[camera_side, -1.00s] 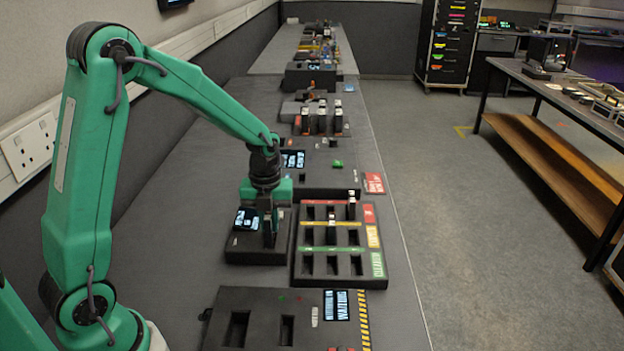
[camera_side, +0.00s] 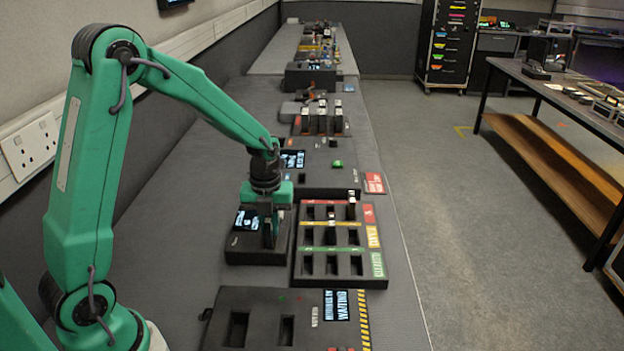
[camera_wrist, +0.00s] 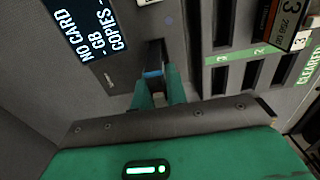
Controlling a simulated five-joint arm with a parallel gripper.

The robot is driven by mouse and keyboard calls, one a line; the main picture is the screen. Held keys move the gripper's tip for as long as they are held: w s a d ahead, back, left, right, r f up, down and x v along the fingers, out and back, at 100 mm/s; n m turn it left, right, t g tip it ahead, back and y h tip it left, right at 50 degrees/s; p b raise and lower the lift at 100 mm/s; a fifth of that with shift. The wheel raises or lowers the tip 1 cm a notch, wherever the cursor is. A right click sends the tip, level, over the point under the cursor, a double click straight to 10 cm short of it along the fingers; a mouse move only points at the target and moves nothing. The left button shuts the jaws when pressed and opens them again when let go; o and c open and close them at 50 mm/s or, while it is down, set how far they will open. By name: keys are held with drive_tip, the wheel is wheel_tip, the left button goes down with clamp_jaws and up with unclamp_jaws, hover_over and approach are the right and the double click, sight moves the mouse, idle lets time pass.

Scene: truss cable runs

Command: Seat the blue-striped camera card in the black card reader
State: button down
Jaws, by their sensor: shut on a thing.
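The black card reader (camera_side: 240,255) lies on the bench under my gripper (camera_side: 269,240). Its lit screen (camera_side: 247,220) also shows in the wrist view (camera_wrist: 88,25), reading "NO CARD", "- GB", "COPIES -". In the wrist view my green fingers (camera_wrist: 158,92) are shut on the blue-striped camera card (camera_wrist: 152,74). Only a small blue part and a dark part of the card show between the fingertips. The card is at the near end of the reader's dark slot (camera_wrist: 155,50). I cannot tell how far it is inside. In the side view my fingers hide the card.
A black rack (camera_side: 312,282) with red, yellow and green rows stands right beside the reader. A dark panel (camera_side: 258,300) with slots and a screen lies nearer the camera.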

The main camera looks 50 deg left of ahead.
drive_tip(key=shift+f, duration=0.7)
idle(1.1)
drive_tip(key=c, duration=1)
unclamp_jaws()
drive_tip(key=shift+r, duration=0.15)
drive_tip(key=shift+r, duration=3.65)
